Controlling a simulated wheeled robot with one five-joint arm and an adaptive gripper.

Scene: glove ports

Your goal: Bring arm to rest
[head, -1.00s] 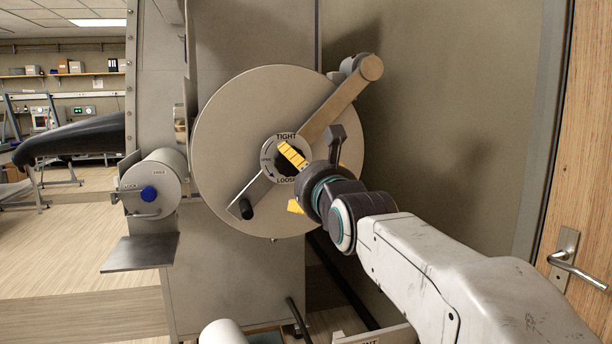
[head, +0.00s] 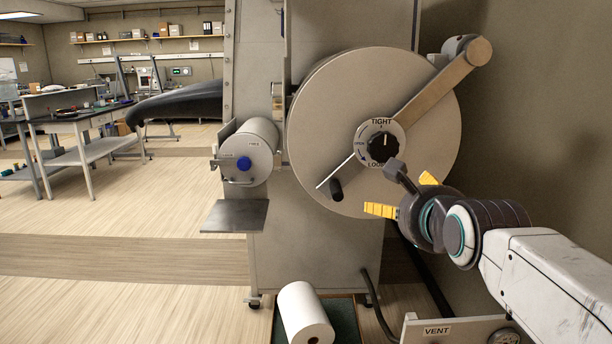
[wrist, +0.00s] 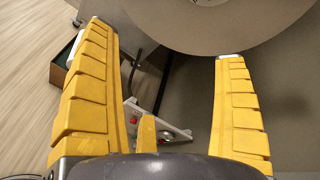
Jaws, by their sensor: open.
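My gripper (head: 405,196) is at the right in the head view, in front of the lower right part of the large round door (head: 330,110). Its yellow fingers are spread apart. In the wrist view my gripper (wrist: 172,75) is open with nothing between the fingers. The edge of the round door (wrist: 215,35) shows beyond the fingertips there. My arm reaches in from the lower right. The black centre knob (head: 383,148), inside a ring marked TIGHT and LOOSE, is clear of my gripper.
A small round port (head: 248,155) with a blue button sits left of the door, above a metal shelf (head: 235,216). A white roll (head: 304,312) is on the floor in a tray. A VENT panel (head: 450,332) is low at the right. Open floor lies left.

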